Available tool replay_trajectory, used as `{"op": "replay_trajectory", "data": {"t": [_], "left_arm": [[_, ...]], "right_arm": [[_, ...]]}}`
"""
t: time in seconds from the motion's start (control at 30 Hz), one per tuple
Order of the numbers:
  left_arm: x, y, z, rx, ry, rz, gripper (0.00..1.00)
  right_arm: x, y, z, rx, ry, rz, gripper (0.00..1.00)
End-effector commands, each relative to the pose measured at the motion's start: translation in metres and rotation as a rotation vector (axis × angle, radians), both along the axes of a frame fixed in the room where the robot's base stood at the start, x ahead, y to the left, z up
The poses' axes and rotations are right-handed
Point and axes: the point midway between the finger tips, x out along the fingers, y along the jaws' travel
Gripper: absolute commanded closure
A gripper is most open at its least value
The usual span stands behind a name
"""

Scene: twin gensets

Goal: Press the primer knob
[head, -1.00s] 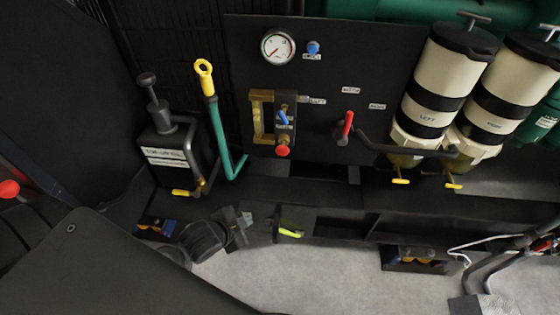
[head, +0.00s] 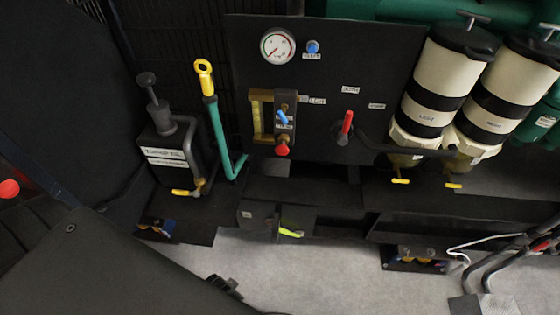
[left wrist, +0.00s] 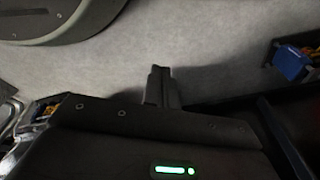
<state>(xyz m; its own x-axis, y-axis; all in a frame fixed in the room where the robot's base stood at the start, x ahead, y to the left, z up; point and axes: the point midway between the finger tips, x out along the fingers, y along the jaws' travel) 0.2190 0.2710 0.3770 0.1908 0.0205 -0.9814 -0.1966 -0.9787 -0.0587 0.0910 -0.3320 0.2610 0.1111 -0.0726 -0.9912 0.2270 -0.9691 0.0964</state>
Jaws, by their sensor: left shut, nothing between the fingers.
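I cannot read a label that names the primer knob. A dark round knob on a plunger (head: 146,80) stands up from the black labelled can (head: 168,155) at the left. T-shaped handles (head: 473,17) top the cream and black canisters (head: 440,80) at the right. A blue knob (head: 312,47) sits beside the gauge on the black panel. My left gripper (head: 228,286) shows only in part at the bottom, beyond my dark arm link and well below these knobs. In the left wrist view its fingers (left wrist: 161,76) are together and empty over grey floor.
A green lever with a yellow loop handle (head: 204,78) stands between the can and the panel (head: 370,60). The panel carries a red lever (head: 346,124) and a red knob (head: 282,150). A dark ledge (head: 310,195) runs below; grey floor (head: 320,275) is clear in front.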

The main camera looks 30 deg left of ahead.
Motion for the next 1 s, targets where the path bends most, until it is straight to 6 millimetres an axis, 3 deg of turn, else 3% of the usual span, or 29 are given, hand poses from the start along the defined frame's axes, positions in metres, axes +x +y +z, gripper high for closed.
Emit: {"op": "replay_trajectory", "data": {"t": [0.03, 0.1, 0.2, 0.3, 0.5, 0.7, 1.0], "left_arm": [[-0.018, 0.008, -0.027, 0.01, 0.025, -0.004, 1.0], [-0.042, 0.018, -0.056, 0.02, 0.039, -0.007, 1.0], [-0.074, 0.032, -0.086, 0.033, 0.059, -0.013, 1.0], [-0.1, 0.043, -0.103, 0.041, 0.07, -0.017, 1.0], [-0.127, 0.054, -0.116, 0.05, 0.082, -0.022, 1.0], [-0.13, 0.055, -0.117, 0.05, 0.082, -0.023, 1.0], [-0.13, 0.055, -0.117, 0.05, 0.083, -0.023, 1.0]], "right_arm": [[0.0, -0.002, 0.0, -0.002, 0.001, 0.001, 0.64], [0.0, -0.003, 0.0, -0.003, 0.0, 0.001, 0.64], [-0.001, -0.002, 0.0, -0.002, 0.001, 0.001, 0.64], [-0.001, 0.0, 0.0, 0.0, 0.001, 0.0, 0.64], [-0.003, 0.008, -0.001, 0.01, 0.003, -0.004, 0.64], [-0.003, 0.015, -0.001, 0.017, 0.003, -0.006, 0.64], [-0.004, 0.009, -0.001, 0.011, 0.004, -0.003, 0.64]]}}
